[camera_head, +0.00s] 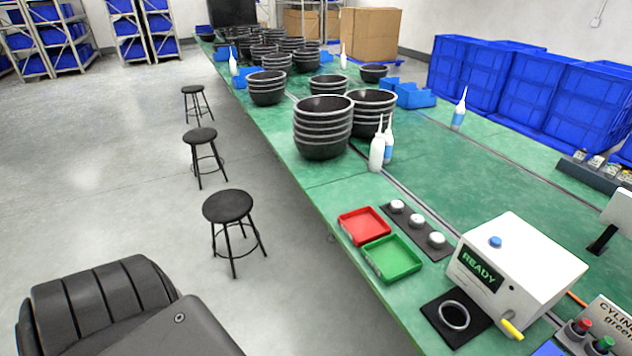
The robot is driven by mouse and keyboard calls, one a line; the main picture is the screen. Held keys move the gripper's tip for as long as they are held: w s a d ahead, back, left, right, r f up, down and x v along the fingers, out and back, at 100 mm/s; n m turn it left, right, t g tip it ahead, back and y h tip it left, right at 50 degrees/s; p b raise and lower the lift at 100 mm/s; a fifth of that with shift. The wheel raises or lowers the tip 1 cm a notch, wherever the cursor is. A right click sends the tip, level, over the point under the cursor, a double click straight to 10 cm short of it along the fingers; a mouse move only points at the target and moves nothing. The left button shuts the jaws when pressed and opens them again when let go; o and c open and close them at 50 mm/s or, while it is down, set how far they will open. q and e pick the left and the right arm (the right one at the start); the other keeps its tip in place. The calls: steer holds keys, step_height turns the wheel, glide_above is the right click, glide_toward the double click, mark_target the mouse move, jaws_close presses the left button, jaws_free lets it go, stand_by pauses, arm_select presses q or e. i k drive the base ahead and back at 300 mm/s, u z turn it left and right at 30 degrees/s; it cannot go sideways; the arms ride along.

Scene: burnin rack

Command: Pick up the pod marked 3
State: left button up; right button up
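Three white round pieces, at the back (397,206), in the middle (416,221) and at the front (436,239), sit in a row on a dark strip on the green bench. Several small pale-topped pieces (597,161) stand in a dark rack (590,175) at the right edge. I cannot read a number 3 on any of them, so I cannot tell which is the pod marked 3. Neither of my grippers is in view.
A red tray (364,225) and green tray (392,258) lie beside the strip. A white READY box (530,262) stands right, a black ring plate (436,322) before it. Stacked black bowls (322,128) and bottles (377,152) stand farther back. Stools (228,206) line the left.

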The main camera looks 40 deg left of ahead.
mark_target(396, 207)
steer(key=u, duration=0.75)
steer(key=k, duration=1.3)
steer(key=u, duration=0.7)
steer(key=i, duration=1.5)
steer(key=z, duration=0.8)
steer(key=i, duration=0.65)
steer(key=z, duration=0.65)
